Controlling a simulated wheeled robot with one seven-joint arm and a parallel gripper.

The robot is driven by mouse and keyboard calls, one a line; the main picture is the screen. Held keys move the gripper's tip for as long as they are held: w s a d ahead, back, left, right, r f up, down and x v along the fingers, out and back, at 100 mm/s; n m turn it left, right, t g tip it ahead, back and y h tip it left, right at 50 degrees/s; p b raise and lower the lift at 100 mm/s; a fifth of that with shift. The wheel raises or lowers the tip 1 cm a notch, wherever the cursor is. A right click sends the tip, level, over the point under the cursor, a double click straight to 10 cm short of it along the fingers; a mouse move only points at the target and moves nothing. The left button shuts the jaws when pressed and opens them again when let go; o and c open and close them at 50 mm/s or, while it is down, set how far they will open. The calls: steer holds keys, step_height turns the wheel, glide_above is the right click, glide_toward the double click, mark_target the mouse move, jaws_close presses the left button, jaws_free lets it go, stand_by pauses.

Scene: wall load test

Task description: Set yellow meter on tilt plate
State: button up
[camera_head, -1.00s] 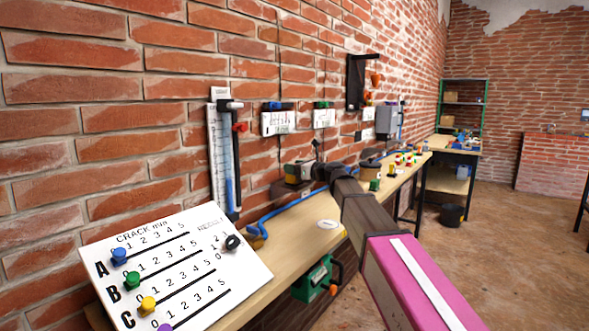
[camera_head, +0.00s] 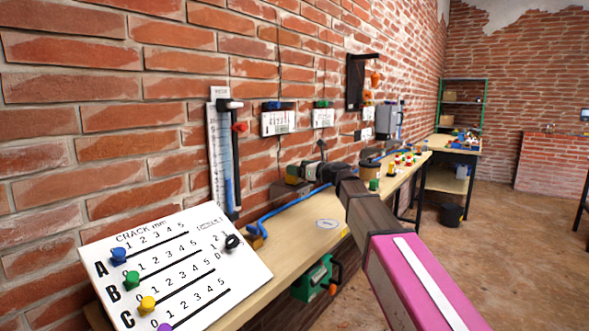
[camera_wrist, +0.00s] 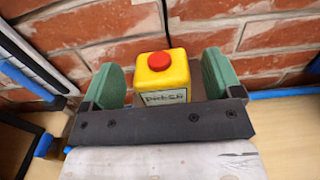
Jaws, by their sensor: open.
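The yellow meter (camera_wrist: 162,78), a small box with a red round top and a lettered white label, stands upright between my gripper's green fingers in the wrist view. My gripper (camera_wrist: 166,80) is open, with a visible gap on each side of the meter. In the head view my gripper (camera_head: 306,171) is by the brick wall, above the bench's back edge, and the meter is hard to make out there. A grey plate-like piece (camera_head: 284,191) juts out just below the gripper and may be the tilt plate. What the meter rests on is hidden.
A white slider board (camera_head: 180,270) with coloured knobs stands at the near left. A tall gauge (camera_head: 222,160) hangs on the wall. A blue hose (camera_head: 285,207) runs along the bench (camera_head: 275,258). Several coloured pieces stand farther along. The floor at right is open.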

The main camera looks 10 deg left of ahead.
steer(key=v, duration=0.9)
steer(key=shift+s+d, duration=0.15)
steer(key=shift+d, duration=0.15)
